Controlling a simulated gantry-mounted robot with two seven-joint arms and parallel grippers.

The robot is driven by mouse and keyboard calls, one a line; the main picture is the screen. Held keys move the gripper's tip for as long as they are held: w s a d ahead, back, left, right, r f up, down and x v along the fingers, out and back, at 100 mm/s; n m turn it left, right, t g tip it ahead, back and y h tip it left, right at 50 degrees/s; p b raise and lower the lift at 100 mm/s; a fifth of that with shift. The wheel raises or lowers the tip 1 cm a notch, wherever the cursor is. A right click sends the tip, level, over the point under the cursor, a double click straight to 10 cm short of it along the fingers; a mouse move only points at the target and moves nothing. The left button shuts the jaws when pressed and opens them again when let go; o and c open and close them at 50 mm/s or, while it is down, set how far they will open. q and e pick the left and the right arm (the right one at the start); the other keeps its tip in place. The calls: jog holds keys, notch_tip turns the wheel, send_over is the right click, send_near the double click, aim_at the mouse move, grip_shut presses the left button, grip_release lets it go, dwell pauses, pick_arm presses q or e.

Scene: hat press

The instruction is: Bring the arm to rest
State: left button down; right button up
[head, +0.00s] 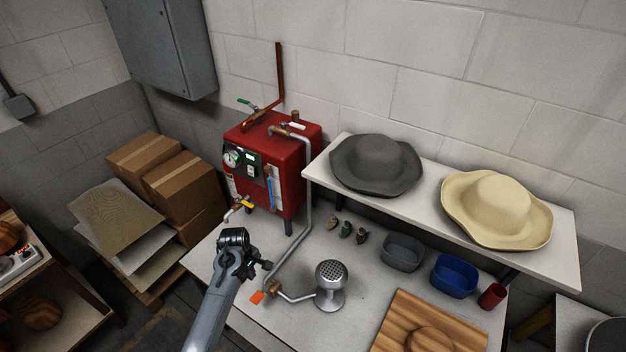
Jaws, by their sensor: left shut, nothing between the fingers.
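My left arm comes in from the bottom left of the head view. Its dark gripper (240,262) is shut and empty, near the table's left front part. My right gripper is not in view.
A red boiler (285,165) stands behind the gripper. A grey hat (377,163) and a cream hat (496,207) lie on the raised shelf (430,190). Grey (403,252) and blue (455,275) bins, a red cup (491,296) and a wooden board (395,325) occupy the table's right.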

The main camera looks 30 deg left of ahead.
pick_arm(q)
jog(key=s+d+f+m+g+y+p, duration=0.1)
jog(key=s+d+f, duration=0.15)
jog(key=s, duration=0.65)
jog(key=s+d+f+m+g+p, duration=0.15)
jog(key=s+f, duration=0.25)
jog(key=s, duration=0.6)
jog(key=s+d+r+m+t+p, duration=0.1)
jog(key=s+d+r+m+t, duration=0.1)
jog(key=s+d+r+m, duration=0.6)
jog(key=w+d+r+m+t+h, duration=0.1)
jog(key=w+d+r+m+t, duration=0.2)
jog(key=d+r+m, duration=0.5)
notch_tip(320, 180, up, 5)
jog(key=shift+w+d+f, duration=0.1)
jog(key=shift+w+d, duration=0.2)
jog(key=shift+d, duration=0.5)
jog(key=shift+m, duration=0.25)
